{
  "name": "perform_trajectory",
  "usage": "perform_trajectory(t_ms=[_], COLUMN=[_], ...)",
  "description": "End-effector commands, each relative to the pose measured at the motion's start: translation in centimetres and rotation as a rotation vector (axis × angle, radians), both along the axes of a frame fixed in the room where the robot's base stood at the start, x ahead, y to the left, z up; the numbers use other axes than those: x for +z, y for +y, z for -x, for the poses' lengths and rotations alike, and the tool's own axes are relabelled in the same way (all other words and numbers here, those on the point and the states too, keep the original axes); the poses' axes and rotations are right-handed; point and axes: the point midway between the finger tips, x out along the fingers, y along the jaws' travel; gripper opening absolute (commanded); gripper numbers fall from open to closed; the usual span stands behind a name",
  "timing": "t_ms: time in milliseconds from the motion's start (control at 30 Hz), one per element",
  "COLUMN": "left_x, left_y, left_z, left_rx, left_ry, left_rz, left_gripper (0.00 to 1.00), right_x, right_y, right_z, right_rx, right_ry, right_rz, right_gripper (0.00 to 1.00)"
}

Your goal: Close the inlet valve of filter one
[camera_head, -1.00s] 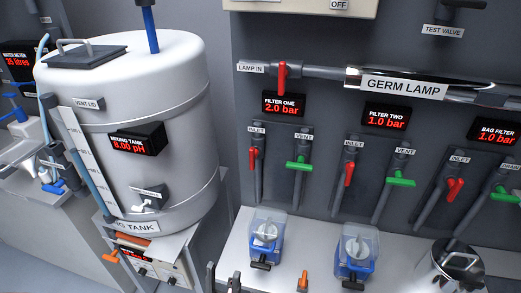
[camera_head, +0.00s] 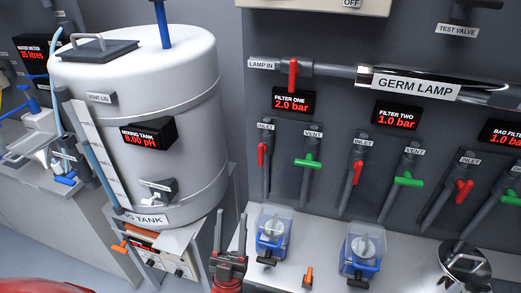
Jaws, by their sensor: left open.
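The inlet valve of filter one has a red handle (camera_head: 262,154) on a grey pipe under the INLET label, left of centre on the dark panel. The handle lies roughly along its pipe. The FILTER ONE display (camera_head: 293,102) above it reads 2.0 bar. My left gripper (camera_head: 230,228) is at the bottom centre, pointing up, with its two dark fingers apart and nothing between them. In the picture it is below and left of the red handle, and apart from it. My right gripper is not in view.
The green vent handle (camera_head: 307,162) sits crosswise just right of the inlet. The mixing tank (camera_head: 190,105) stands to the left. A blue-based clear unit (camera_head: 271,235) stands on the light bench below the valves. A red LAMP IN handle (camera_head: 293,75) is above.

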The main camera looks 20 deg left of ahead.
Motion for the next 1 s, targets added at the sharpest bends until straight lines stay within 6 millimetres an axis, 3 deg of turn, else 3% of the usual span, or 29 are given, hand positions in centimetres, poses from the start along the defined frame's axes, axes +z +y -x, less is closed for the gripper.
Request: perform_trajectory(t_ms=[33,200,400,700,867,1000], left_x=[1.0,1.1,-0.1,-2.3,-2.9,-3.3], left_y=[1.0,3.8,4.8,3.2,2.9,2.9], left_z=[-1.9,-8.1,-12.3,-13.3,-13.4,-14.4], left_rx=[0.027,0.069,0.041,-0.046,-0.060,-0.060], left_ry=[0.072,0.374,0.715,1.047,1.089,1.086], left_rz=[0.020,0.083,0.113,0.067,0.055,0.055], left_gripper=[0.50,0.50,0.50,0.50,0.50,0.50], right_x=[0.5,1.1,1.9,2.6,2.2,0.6], right_y=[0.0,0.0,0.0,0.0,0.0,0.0], right_z=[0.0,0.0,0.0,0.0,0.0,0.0], right_rx=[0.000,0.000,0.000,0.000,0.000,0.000], right_ry=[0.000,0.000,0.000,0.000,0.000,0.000], right_rz=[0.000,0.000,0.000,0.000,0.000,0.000], right_gripper=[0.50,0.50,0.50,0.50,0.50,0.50])
